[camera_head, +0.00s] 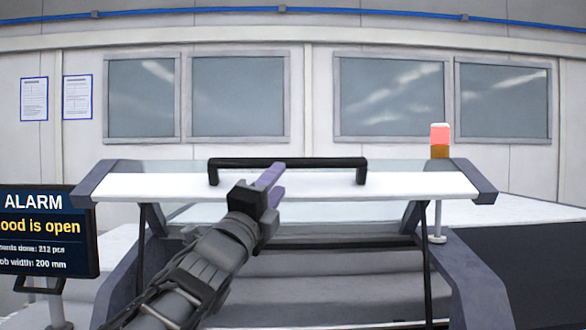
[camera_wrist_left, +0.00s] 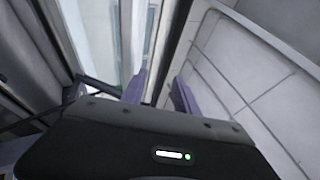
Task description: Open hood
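The hood (camera_head: 420,186) is a white panel with grey end pieces, raised on dark struts above the machine in the head view. Its black handle (camera_head: 290,163) runs along the top edge. My left gripper (camera_head: 273,180) is in front of the panel, just below the left half of the handle. Its purple fingers stand apart in the left wrist view (camera_wrist_left: 161,90), with nothing clearly held between them. A dark bar runs beyond the fingers there; I cannot tell whether it is the handle. My right gripper is not in view.
A screen (camera_head: 40,232) at the left reads "ALARM" and that the hood is open. A signal lamp (camera_head: 439,135) glows red behind the hood's right end. A wall with windows (camera_head: 240,95) stands behind. Dark floor shows at the right.

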